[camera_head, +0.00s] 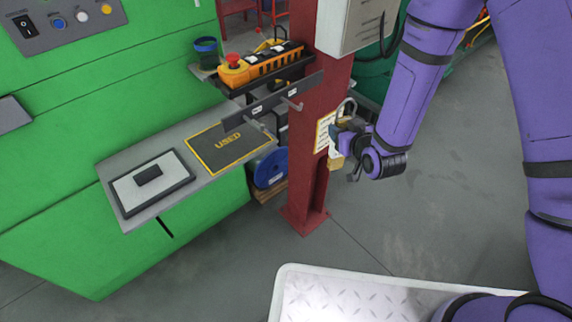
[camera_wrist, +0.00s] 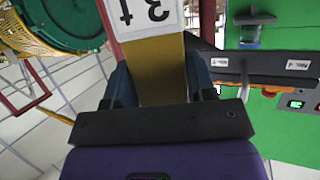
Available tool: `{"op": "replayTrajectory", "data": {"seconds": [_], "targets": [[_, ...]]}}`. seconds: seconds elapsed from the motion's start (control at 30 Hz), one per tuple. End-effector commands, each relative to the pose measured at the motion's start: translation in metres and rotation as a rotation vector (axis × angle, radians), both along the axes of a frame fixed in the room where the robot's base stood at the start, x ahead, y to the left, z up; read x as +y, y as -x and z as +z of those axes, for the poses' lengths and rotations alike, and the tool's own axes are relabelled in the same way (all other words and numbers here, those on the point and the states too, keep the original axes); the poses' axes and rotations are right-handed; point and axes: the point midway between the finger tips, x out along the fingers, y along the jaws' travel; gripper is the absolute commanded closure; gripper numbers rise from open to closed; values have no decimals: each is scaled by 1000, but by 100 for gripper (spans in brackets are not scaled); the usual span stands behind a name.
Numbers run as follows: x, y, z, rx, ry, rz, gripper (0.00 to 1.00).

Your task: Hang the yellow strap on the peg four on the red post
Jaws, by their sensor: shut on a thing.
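My gripper (camera_head: 345,143) is beside the red post (camera_head: 307,170), at its right side in the head view. It is shut on the yellow strap (camera_wrist: 160,75), which lies between both fingers in the wrist view. A white tag on it reads 3t, upside down. In the head view only a small yellow part of the strap (camera_head: 336,162) shows below the fingers. A dark peg rail (camera_head: 235,116) crosses the post, with pegs sticking out and small white labels, too small to read surely. The rail also shows in the wrist view (camera_wrist: 255,80), right of the strap.
An orange control box (camera_head: 258,67) with a red button stands on a shelf behind the rail. A grey bench (camera_head: 122,172) carries a USED mat (camera_head: 228,146) and a tray (camera_head: 130,203). A blue spool (camera_head: 270,170) is beside the post.

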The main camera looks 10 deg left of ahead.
Motion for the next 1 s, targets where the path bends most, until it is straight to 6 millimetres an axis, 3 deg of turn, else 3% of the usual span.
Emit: {"op": "replayTrajectory", "data": {"seconds": [0.03, 0.2, 0.43, 0.63, 1.0], "targets": [[23, 18, -2, 2, 0, 55, 100], [81, 74, -5, 2, 0, 206, 100], [125, 131, -7, 0, -1, 344, 100], [136, 146, -7, -1, -2, 380, 100], [147, 136, -9, -1, -3, 379, 100]]}}
